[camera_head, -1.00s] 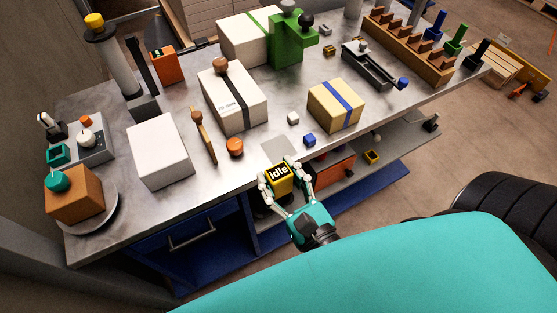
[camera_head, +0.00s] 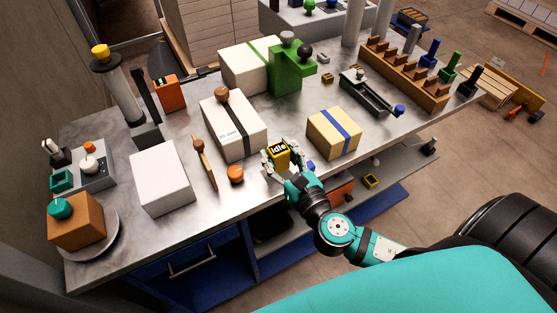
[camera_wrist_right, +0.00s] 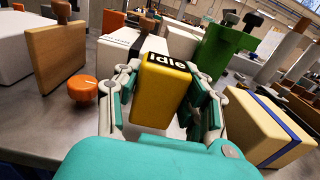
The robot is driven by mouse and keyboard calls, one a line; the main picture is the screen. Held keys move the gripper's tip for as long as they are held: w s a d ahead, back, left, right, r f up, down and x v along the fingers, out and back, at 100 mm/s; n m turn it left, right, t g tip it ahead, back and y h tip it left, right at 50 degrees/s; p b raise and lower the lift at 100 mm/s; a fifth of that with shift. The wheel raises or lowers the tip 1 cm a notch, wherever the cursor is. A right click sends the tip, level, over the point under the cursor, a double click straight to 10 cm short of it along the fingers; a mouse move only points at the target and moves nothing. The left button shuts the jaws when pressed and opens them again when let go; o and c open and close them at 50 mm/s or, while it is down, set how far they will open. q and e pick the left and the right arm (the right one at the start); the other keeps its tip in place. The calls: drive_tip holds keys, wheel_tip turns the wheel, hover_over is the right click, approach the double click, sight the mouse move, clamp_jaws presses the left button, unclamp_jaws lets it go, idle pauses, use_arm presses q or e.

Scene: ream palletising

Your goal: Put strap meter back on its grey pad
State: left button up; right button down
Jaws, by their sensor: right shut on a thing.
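The strap meter (camera_head: 279,154) is a small yellow block with a dark top that reads "idle". My right gripper (camera_head: 281,157) is shut on it, with a finger on each side, over the front part of the bench. In the right wrist view the meter (camera_wrist_right: 161,92) stands roughly upright, slightly tilted, between the fingers (camera_wrist_right: 160,100). The grey pad cannot be made out now; the gripper and meter cover that part of the bench. Whether the meter touches anything below is not clear. My left gripper is not in view.
A tan box with a blue band (camera_head: 333,133) is further right. A white box with a black strap (camera_head: 233,125) stands behind. The bench's front edge is near.

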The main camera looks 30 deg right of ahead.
sight(283, 171)
drive_tip(key=shift+f+b, duration=0.55)
drive_tip(key=shift+f, duration=1.25)
drive_tip(key=shift+f, duration=0.15)
drive_tip(key=c, duration=0.7)
unclamp_jaws()
drive_tip(key=shift+c, duration=0.2)
drive_tip(key=s+b, duration=0.3)
drive_tip(key=s, duration=0.9)
drive_tip(key=shift+d, duration=0.2)
